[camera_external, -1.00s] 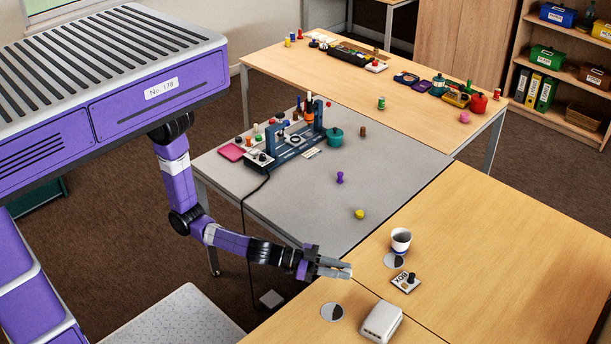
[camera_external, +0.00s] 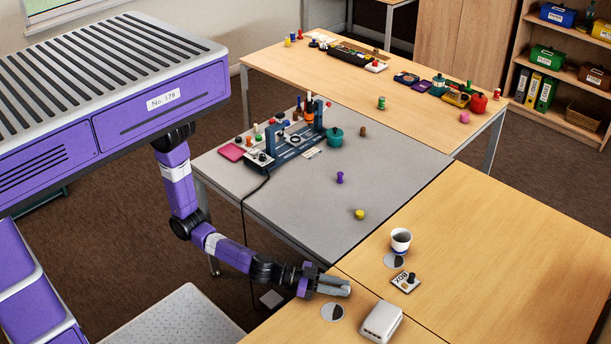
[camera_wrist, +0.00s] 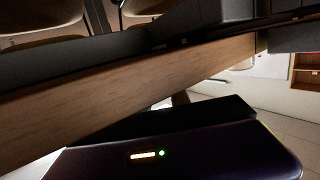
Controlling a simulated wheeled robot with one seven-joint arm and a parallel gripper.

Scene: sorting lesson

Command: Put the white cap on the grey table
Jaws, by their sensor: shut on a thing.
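My gripper (camera_external: 334,286) is low over the left edge of the near wooden table, its fingers pointing right. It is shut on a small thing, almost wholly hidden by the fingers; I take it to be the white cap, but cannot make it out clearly. The wrist view shows a wooden table edge (camera_wrist: 130,92) but no clear sight of the cap.
A round disc (camera_external: 332,312) and a white box (camera_external: 381,322) lie close to my gripper. A cup (camera_external: 401,240) and a card with a black knob (camera_external: 405,282) are to the right. A blue fixture (camera_external: 290,148) and a teal pot (camera_external: 335,137) stand at the back of the grey table.

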